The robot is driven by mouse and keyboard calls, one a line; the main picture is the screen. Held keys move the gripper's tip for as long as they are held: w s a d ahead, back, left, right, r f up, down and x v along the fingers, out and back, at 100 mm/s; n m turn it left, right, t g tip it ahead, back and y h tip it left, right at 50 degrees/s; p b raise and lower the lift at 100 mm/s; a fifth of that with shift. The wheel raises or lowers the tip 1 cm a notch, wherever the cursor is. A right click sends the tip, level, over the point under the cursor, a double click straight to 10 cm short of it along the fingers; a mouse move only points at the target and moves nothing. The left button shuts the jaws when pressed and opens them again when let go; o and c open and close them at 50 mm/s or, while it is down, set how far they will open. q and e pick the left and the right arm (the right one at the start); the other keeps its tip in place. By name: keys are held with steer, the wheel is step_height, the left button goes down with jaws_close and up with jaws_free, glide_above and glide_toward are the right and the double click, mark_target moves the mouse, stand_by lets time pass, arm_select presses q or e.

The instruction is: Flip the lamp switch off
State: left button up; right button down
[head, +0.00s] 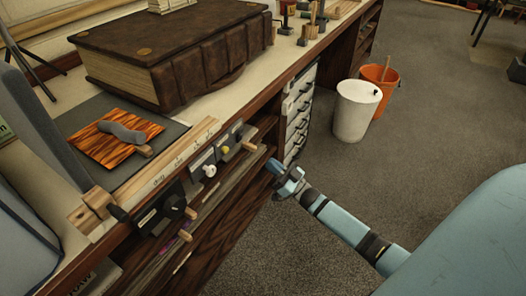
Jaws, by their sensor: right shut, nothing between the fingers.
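A row of small switch units is fixed along the front edge of the bench. One is a dark box with a black knob (173,205), one is a plate with a white knob (209,170), and one is a plate with a yellow knob (225,150) and a wooden peg beside it. I cannot tell which is the lamp switch or its setting; no lamp is clearly visible. My right gripper (274,167) is shut and empty, to the right of the yellow-knob unit, by the bench front and apart from the knobs. My left gripper is not in view.
A thick brown book (175,45) lies on the bench (225,95). In front of it, an orange patterned sheet (100,145) lies on a dark mat (75,118). A white bin (354,112) and an orange bucket (388,92) stand on the open floor.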

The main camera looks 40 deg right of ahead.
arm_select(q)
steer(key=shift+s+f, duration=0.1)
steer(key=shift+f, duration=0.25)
arm_select(e)
steer(key=v, duration=0.3)
steer(key=shift+f, duration=0.35)
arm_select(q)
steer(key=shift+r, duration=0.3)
